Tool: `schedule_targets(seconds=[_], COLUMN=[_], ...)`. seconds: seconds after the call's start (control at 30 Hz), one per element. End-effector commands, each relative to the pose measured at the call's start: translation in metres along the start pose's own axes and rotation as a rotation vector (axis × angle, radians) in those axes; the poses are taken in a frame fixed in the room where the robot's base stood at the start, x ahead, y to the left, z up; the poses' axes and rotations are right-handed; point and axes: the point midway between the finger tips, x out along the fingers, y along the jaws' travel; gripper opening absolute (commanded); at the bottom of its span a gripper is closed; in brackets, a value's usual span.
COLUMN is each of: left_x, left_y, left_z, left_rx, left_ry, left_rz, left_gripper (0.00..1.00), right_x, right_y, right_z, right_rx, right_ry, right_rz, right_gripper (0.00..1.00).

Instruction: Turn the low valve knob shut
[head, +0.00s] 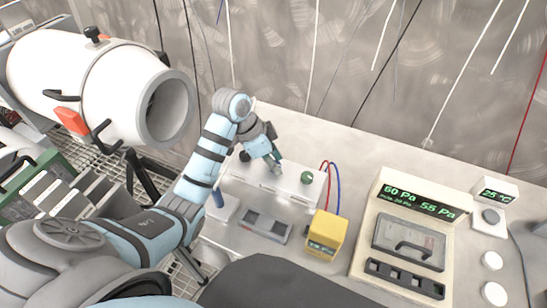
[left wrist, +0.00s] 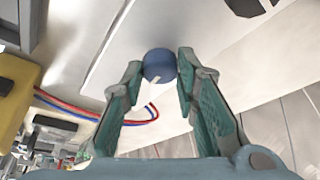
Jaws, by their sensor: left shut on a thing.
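A white valve box (head: 285,188) stands on the bench with a green knob (head: 307,178) at its right end and a dark knob (head: 245,156) at its left. My left gripper (head: 274,161) reaches down to the box between these two. In the left wrist view, a round blue knob (left wrist: 158,66) with a white mark sits between the fingertips of the left gripper (left wrist: 160,70), which is shut on it. In the head view the gripper hides this knob. No label is readable, so I cannot tell the low valve by name. My right gripper is not in view.
A yellow meter (head: 325,236) with red and blue leads stands right of the box. A grey switch panel (head: 264,226) lies in front. A display console (head: 405,235) is at right, a white cylinder (head: 110,85) at left. Bench behind the console is clear.

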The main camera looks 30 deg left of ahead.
Motion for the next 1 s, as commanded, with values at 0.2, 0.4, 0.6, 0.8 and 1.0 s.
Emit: schedule_targets(seconds=[0.2,0.4,0.6,0.8,1.0], left_x=[-0.008,-0.009,-0.008,-0.006,-0.003], left_y=[0.003,0.005,0.006,0.006,0.006], left_z=[-0.002,-0.003,-0.004,-0.004,-0.003], left_rx=[-0.124,-0.29,-0.465,-0.641,-0.815], left_ry=[-0.005,-0.006,-0.007,-0.007,-0.006], left_rz=[-0.043,-0.11,-0.183,-0.257,-0.331], left_gripper=[0.0,0.0,0.0,0.0,0.0], right_x=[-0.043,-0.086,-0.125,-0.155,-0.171], right_y=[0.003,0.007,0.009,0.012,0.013], right_z=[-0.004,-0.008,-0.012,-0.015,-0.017], right_rx=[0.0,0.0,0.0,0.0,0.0], right_ry=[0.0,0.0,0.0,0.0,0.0], right_rz=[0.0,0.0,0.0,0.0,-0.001], right_gripper=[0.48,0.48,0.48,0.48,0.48])
